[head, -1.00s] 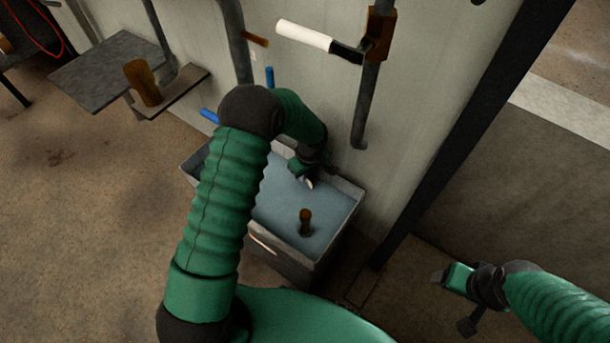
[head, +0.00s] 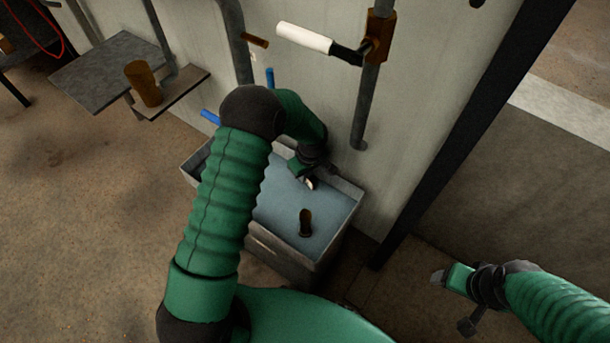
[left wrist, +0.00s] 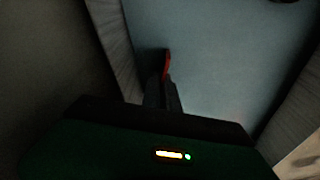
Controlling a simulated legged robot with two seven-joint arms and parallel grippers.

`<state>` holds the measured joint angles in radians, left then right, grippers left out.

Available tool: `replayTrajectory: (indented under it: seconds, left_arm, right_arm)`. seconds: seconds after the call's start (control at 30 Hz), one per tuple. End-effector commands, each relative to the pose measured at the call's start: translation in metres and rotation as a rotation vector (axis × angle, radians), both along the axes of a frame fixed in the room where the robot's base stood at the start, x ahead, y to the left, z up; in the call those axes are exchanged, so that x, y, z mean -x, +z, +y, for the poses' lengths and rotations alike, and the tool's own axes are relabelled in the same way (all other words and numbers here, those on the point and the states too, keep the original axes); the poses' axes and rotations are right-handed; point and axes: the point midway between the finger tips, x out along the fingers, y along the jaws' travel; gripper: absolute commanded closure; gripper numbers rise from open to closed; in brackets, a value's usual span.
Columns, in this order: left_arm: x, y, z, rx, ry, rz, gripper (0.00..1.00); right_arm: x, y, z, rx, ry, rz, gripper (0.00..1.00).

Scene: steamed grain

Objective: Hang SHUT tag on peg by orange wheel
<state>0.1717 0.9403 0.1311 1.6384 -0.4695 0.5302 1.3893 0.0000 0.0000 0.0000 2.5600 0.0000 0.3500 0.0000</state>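My left gripper (head: 309,181) reaches down over the grey trough, beside the wall. In the left wrist view its fingers (left wrist: 163,92) look closed on a thin red piece, probably the tag (left wrist: 167,63), seen nearly edge-on. A small pale patch shows at the fingertips in the head view; no lettering is readable. No orange wheel can be made out. A short brown peg-like stub (head: 255,41) sticks out of the wall, above and left of the gripper. My right gripper (head: 441,277) is low at the right, away from the trough; its finger opening is unclear.
The trough (head: 345,232) holds bluish-grey content with a brown upright piece (head: 305,222). A white-handled lever (head: 303,37), pipes (head: 366,105) and blue handles (head: 270,77) are at the wall. A dark post (head: 455,140) stands right. A brown cylinder (head: 143,84) sits on a shelf at left.

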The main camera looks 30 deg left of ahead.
Motion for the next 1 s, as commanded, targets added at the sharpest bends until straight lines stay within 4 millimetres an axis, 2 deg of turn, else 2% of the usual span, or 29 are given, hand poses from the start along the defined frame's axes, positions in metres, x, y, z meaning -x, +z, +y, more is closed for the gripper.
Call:
replayTrajectory:
  seconds: [0.4,1.0]
  left_arm:
    - [0.001,0.002,0.0,0.0,0.0,0.0,1.0]
    - [0.022,0.002,0.003,-0.001,-0.001,0.001,1.0]
  right_arm:
    - [0.0,0.003,0.0,0.0,0.0,0.0,0.27]
    - [0.0,0.01,0.0,0.0,0.0,0.0,0.27]
